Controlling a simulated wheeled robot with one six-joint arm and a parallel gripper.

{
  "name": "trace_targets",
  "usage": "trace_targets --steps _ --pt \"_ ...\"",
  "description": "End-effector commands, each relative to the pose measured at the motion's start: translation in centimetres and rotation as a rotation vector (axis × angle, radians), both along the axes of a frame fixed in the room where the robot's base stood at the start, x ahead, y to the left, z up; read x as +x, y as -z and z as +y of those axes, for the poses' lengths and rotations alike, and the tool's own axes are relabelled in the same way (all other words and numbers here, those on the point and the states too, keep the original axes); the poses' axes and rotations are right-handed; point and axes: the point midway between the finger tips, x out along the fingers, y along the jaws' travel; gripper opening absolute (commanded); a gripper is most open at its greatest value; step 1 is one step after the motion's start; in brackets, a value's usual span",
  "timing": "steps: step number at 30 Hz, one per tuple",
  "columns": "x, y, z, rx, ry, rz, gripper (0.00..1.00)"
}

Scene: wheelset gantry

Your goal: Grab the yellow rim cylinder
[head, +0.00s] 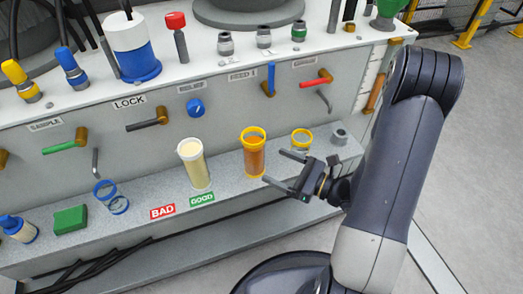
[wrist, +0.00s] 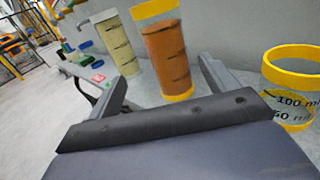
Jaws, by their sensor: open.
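A tall cylinder with a yellow rim and orange contents (head: 254,157) stands upright on the grey ledge. In the wrist view the orange cylinder (wrist: 168,58) appears beyond my fingers, between their tips. A shorter clear beaker with a yellow rim (head: 301,139) stands to its right; the wrist view shows this beaker (wrist: 290,85) at the right edge, with "100 ml" marked on it. My gripper (head: 275,167) is open and empty, just right of the orange cylinder and in front of the beaker. The wrist view shows the gripper (wrist: 162,76) with fingers spread. I cannot tell exact clearances.
A cream-filled cylinder (head: 194,165) stands left of the orange one, behind BAD (head: 162,212) and GOOD (head: 202,199) labels. A small grey fitting (head: 340,137) sits at the ledge's right end. Colored handles, including a red one (head: 316,80), stick out from the panel above.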

Motion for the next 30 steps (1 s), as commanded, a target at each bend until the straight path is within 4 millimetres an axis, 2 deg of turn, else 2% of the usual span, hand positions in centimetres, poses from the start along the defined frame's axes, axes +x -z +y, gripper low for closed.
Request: trace_targets --steps 4,15,23,30 --pt "0.7 0.5 0.3 0.009 0.016 0.005 0.81" --pt "3.1 0.4 3.9 0.007 0.013 0.004 0.81" --pt "3.9 0.4 5.0 0.008 0.013 0.002 0.81" --pt "5.9 0.5 7.5 0.006 0.012 0.002 0.81"
